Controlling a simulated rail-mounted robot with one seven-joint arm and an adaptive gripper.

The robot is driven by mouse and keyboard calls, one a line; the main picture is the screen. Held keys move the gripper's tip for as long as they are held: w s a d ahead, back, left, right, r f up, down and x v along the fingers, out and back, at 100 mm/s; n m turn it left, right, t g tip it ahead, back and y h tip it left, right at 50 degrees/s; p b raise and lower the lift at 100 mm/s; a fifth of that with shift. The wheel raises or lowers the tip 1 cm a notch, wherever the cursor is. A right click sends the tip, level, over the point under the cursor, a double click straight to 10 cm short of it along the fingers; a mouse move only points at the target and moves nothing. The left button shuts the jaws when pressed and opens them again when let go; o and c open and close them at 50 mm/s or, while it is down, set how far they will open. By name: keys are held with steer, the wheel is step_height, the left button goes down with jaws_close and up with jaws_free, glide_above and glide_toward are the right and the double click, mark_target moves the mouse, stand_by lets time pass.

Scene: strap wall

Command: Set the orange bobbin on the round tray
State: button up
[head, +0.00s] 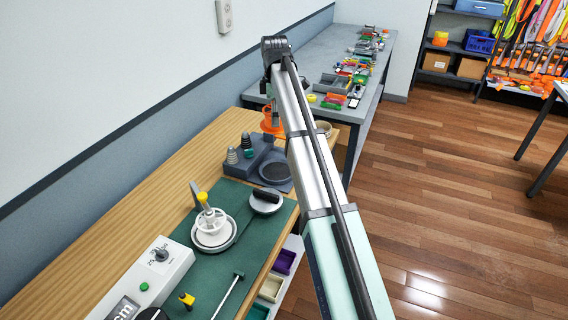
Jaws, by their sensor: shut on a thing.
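The orange bobbin (267,125) is at the far end of the wooden bench, left of my arm in the head view. My gripper (275,112) points down at it and is shut on it. The fingers are small and partly covered, and I cannot tell whether the bobbin touches the bench. A beige round tray (325,127) shows just right of my arm near the bench's far right corner; my arm hides part of it.
A grey fixture with dark cones (232,156) and a dark round plate (275,172) stands nearer. A grey table (318,62) with several small parts lies beyond.

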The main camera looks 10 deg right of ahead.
steer(key=shift+d+f, duration=0.1)
steer(key=shift+f, duration=0.25)
step_height(320, 180, down, 19)
steer(key=p, duration=0.4)
steer(key=shift+f, duration=0.1)
steer(key=shift+f, duration=0.1)
steer(key=o, duration=0.9)
steer(key=shift+o, duration=0.2)
step_height(320, 180, up, 12)
steer(key=b, duration=0.2)
